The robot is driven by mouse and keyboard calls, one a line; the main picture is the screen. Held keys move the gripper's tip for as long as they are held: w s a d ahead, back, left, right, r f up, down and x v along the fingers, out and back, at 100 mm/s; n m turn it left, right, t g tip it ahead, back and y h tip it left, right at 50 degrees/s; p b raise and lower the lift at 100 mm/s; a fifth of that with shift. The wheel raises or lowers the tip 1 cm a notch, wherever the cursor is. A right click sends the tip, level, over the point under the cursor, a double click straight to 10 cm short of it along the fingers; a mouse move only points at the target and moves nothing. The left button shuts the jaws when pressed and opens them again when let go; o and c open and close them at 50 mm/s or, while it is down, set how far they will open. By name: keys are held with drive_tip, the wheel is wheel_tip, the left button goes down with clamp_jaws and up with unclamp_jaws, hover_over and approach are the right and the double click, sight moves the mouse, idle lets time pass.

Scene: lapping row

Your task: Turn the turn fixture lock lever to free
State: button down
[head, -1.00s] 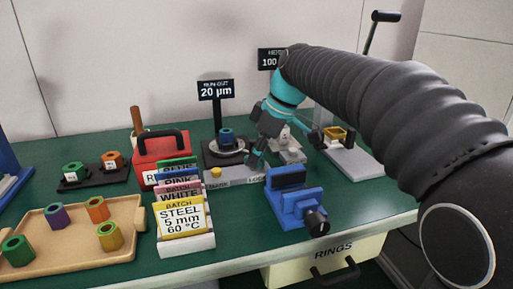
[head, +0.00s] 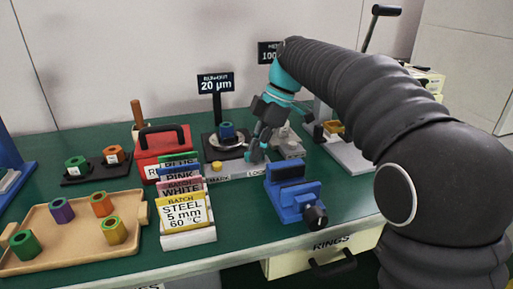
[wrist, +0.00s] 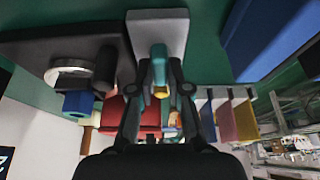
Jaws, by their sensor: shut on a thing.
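The turn fixture is a long light grey block (head: 238,172) with dark lettering and a yellow button (head: 217,166), in front of a dark base. On that base a blue ring (head: 227,131) sits on a round metal plate. My gripper (head: 257,152) is low at the block's right part, by its lettering. In the wrist view my gripper (wrist: 159,82) is shut on a teal piece, which looks like the lock lever (wrist: 159,57), over the grey block (wrist: 160,25). In the head view my fingers hide most of the lever, and its exact angle is unclear.
A blue vice-like device (head: 293,197) stands in front to the right. A card rack (head: 187,238) and a red box (head: 164,145) stand to the left. A wooden tray (head: 75,255) holds several coloured rings. A grey stand (head: 348,156) is behind to the right.

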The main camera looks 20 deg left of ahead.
drive_tip(key=shift+w+d, duration=0.1)
drive_tip(key=c, duration=1.1)
unclamp_jaws()
drive_tip(key=shift+w, duration=0.1)
drive_tip(key=v, duration=1.2)
